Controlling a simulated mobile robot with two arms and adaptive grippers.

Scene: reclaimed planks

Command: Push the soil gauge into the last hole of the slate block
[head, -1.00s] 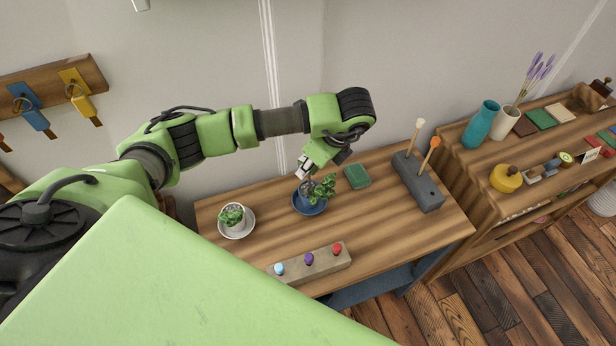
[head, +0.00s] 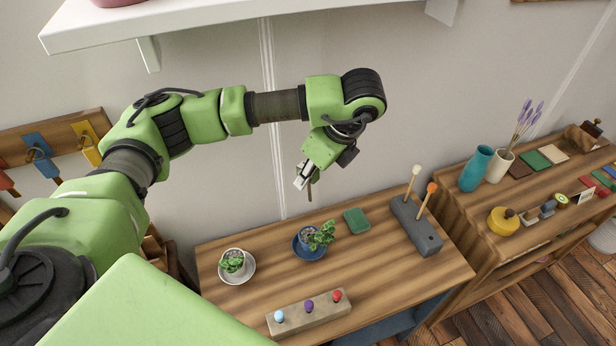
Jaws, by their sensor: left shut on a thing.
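My left gripper (head: 303,178) is shut on the soil gauge (head: 309,192), a thin brown stick hanging below the fingers. Its upper part is hidden by the gripper. The gripper is in the air above and behind the blue potted plant (head: 318,236), apart from it. The slate block (head: 408,212) lies on the table to the right. A cream-topped gauge (head: 412,178) and an orange-topped gauge (head: 427,197) stand in its far and middle holes. The near hole (head: 431,238) looks empty. My right gripper is out of view.
A green sponge-like block (head: 357,221) lies between the blue pot and slate block. A white-potted plant (head: 233,263) is at left, and a grey strip with coloured knobs (head: 309,313) in front. A shelf unit with vases (head: 476,168) stands right. A white wall shelf (head: 220,22) hangs above.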

